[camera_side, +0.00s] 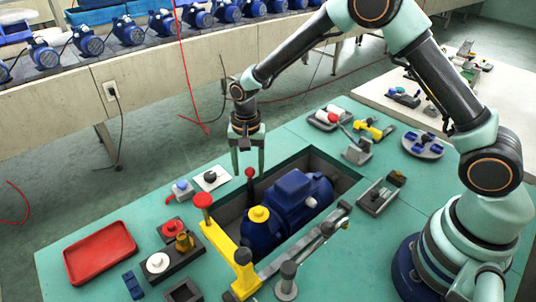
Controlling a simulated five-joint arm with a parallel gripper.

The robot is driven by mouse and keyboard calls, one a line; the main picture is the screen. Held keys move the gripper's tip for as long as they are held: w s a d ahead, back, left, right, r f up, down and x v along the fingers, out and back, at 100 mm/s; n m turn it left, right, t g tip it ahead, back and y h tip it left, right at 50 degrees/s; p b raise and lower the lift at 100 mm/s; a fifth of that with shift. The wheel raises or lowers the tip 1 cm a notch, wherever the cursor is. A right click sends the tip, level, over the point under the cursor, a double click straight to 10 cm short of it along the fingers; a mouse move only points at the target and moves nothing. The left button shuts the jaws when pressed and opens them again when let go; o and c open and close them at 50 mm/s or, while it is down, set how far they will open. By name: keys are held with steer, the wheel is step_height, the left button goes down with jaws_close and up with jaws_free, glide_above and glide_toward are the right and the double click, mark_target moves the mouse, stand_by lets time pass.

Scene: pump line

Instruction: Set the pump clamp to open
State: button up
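A blue pump (300,192) with a yellow cap (259,214) sits in a recess in the green table. A yellow bar (222,238) with a red knob (203,201) runs along the recess's near left side; it may be the pump clamp, but I cannot tell its setting. A second, smaller red knob (250,173) stands on a dark stem at the recess's far left corner. My gripper (249,174) points down there with its fingers apart, one on each side of this small knob in the picture. I cannot tell whether they touch it.
A grey jointed bar (312,240) runs along the recess's near right side. A red tray (100,252) lies at the left. Small buttons and blocks stand near the recess, and a round grey tray (423,150) with blue parts is at the right. Behind, several pumps line a conveyor.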

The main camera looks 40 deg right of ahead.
step_height(320, 180, up, 12)
stand_by(0.6)
steer(key=shift+r, duration=0.15)
steer(key=s+d+r+n+t, duration=0.35)
steer(key=s+d+r, duration=0.25)
steer(key=s+r, duration=0.3)
steer(key=s+d+n+t, duration=0.1)
steer(key=s+d+n, duration=0.1)
steer(key=s, duration=0.2)
steer(key=s+d+r+n+t, duration=0.1)
steer(key=s+d+n, duration=0.1)
steer(key=s+n, duration=0.1)
steer(key=shift+s+r, duration=0.2)
steer(key=shift+s, duration=0.65)
steer(key=shift+n, duration=0.25)
